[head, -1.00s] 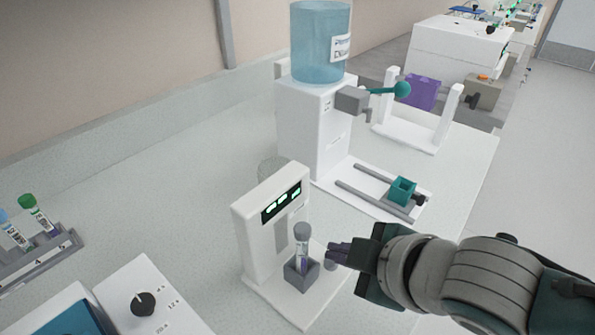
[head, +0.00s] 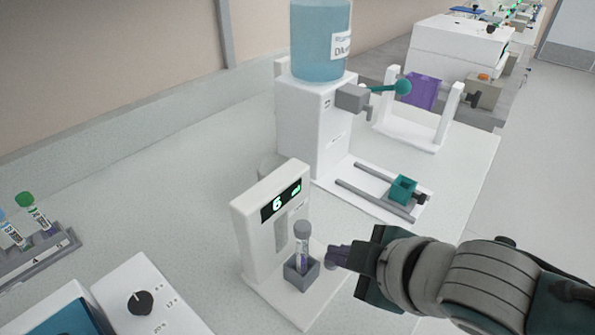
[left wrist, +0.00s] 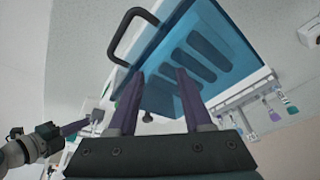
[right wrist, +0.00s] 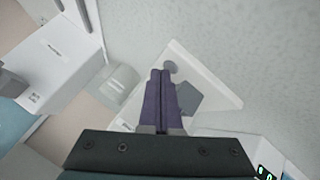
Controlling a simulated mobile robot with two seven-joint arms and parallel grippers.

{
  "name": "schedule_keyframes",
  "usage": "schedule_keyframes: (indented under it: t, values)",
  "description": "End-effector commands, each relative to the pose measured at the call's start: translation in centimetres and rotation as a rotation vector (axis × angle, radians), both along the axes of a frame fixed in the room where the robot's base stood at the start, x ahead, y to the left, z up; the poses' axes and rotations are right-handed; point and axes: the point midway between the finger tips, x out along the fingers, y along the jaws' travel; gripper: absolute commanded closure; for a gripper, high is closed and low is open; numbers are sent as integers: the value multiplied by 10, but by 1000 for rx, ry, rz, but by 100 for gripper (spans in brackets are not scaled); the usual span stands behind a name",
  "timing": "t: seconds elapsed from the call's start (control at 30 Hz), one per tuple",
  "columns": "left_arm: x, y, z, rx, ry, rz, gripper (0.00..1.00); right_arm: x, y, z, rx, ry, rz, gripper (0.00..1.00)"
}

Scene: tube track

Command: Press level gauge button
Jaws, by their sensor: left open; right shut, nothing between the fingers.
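The white level gauge (head: 262,222) stands on the bench with a lit green display (head: 281,200) that reads "6" followed by a dash. A capped tube (head: 302,245) stands upright in the grey square holder (head: 301,274) on its base. My right gripper (head: 332,256) is shut and empty, with its purple fingertips low beside the holder. In the right wrist view a round grey button (right wrist: 170,66) shows on the base just past the fingertips; whether they touch it I cannot tell. In the head view the fingers hide it. My left gripper (left wrist: 160,73) is open and empty.
A tube rack (head: 50,258) and a white box with a black knob (head: 140,302) are at left. A blue-lidded device (left wrist: 205,60) shows in the left wrist view.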

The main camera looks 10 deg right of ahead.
Motion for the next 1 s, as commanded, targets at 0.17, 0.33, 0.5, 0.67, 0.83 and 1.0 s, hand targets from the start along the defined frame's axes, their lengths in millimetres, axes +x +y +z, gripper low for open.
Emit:
schedule_keyframes:
  t: [0.17,0.33,0.5,0.67,0.83,1.0]
  values:
    - [0,0,3,0,0,0,50,0,0,2,0,1,0,100]
    - [0,0,13,0,0,1,50,0,0,11,0,1,0,100]
    - [0,-1,20,-4,0,2,50,-1,0,18,0,1,0,100]
    - [0,-2,19,-8,-1,6,50,-1,0,17,0,1,0,100]
    - [0,-3,20,-11,0,7,50,0,0,18,0,0,0,100]
    - [0,-3,31,-11,0,7,50,0,0,28,0,0,0,100]
